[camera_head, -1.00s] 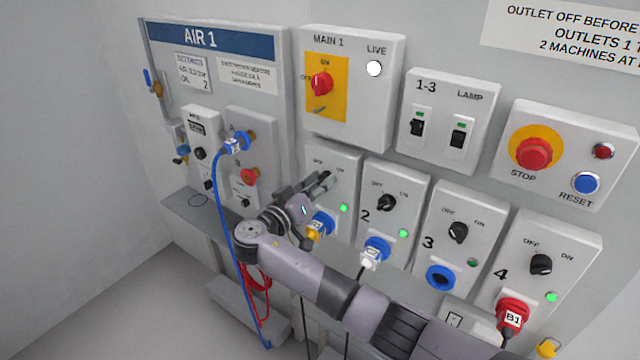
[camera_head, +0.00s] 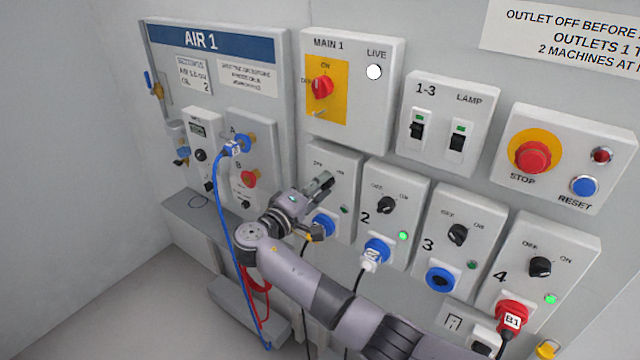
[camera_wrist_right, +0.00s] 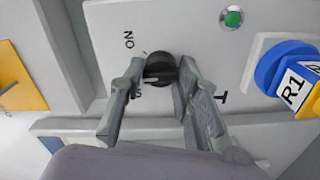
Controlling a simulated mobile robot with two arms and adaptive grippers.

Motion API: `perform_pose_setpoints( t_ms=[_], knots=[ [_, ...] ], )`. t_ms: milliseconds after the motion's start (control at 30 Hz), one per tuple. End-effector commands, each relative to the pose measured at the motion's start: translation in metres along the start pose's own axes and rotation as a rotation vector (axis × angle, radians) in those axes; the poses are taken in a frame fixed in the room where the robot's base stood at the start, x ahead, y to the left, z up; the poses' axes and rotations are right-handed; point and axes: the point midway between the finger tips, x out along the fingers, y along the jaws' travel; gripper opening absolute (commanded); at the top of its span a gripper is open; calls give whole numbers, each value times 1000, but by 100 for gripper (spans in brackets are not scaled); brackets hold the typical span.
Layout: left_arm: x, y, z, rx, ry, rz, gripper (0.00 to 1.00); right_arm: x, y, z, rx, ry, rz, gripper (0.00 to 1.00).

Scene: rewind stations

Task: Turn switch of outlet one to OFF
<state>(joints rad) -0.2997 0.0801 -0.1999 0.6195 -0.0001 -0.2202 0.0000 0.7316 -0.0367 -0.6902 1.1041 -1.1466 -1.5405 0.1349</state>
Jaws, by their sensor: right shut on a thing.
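Outlet one's grey-white panel (camera_head: 345,165) is left of outlet 2 in the head view. Its black rotary switch (camera_wrist_right: 160,68) shows between my fingers in the wrist view; in the head view my gripper hides it. My right gripper (camera_head: 322,186) is at the panel, shut on the switch, with one finger on each side; it also shows in the wrist view (camera_wrist_right: 161,76). Outlet one's lamp (camera_head: 344,209) looks dark green in the head view. The blue plug labelled R1 (camera_wrist_right: 290,82) sits beside the lamp in the wrist view. My left gripper is not in view.
The MAIN 1 box (camera_head: 375,105) stands out above. A blue hose (camera_head: 222,220) hangs from the AIR 1 panel on the left, near my arm.

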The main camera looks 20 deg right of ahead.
Motion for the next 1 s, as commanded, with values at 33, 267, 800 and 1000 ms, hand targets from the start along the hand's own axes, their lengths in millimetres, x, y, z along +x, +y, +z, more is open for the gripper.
perform_pose_setpoints(
  t_ms=[33,267,800,1000],
  knots=[
    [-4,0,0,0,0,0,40,-1,0,0,-46,-1,-4,2],
    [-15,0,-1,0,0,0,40,-1,0,0,-264,0,-4,2],
    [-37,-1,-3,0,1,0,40,-1,-2,1,-658,0,-4,2],
    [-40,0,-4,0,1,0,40,-1,-3,1,-720,1,-4,2]
  ],
)
